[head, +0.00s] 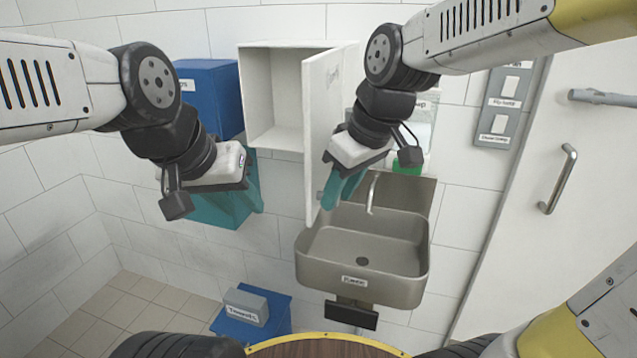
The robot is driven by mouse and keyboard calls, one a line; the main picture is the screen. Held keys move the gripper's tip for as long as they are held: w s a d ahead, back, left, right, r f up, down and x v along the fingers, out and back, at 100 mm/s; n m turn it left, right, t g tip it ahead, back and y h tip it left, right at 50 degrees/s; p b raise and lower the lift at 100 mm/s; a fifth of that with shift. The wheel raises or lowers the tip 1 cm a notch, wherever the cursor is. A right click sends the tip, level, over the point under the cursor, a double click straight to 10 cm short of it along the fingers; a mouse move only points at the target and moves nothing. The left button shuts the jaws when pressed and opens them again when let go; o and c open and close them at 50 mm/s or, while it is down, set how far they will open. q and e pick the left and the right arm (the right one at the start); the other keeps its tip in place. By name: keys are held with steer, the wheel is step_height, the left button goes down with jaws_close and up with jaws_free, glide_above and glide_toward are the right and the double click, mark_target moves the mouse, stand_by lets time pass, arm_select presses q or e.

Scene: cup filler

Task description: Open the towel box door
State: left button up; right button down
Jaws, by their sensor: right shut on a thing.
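The white towel box (272,95) hangs on the tiled wall. Its door (318,115) stands swung out on the right side, and the interior looks empty. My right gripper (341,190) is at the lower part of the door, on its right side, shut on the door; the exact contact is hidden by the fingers. My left gripper (228,200) is left of and below the box, apart from the door. Its teal fingers blend with a teal thing behind them, so its opening is unclear.
A steel sink (362,278) with a tap (371,193) lies below the door. A blue box (210,95) hangs at left. A dispenser (424,125) is behind my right arm. A grey box (246,305) sits on a blue bin (262,328). A door handle (559,178) is at right.

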steer(key=shift+w+d+r, duration=0.1)
steer(key=shift+w+d, duration=0.15)
steer(key=shift+d, duration=0.6)
steer(key=shift+w+d+r, duration=0.1)
steer(key=shift+w+d, duration=0.1)
steer(key=shift+d, duration=0.65)
steer(key=c, duration=1.4)
jaws_free()
steer(key=o, duration=0.3)
steer(key=shift+w+f, duration=0.1)
steer(key=shift+w, duration=0.1)
steer(key=shift+o, duration=0.3)
steer(key=shift+s+a, duration=0.2)
steer(key=v, duration=0.7)
steer(key=shift+s+r, duration=0.15)
steer(key=shift+r, duration=0.15)
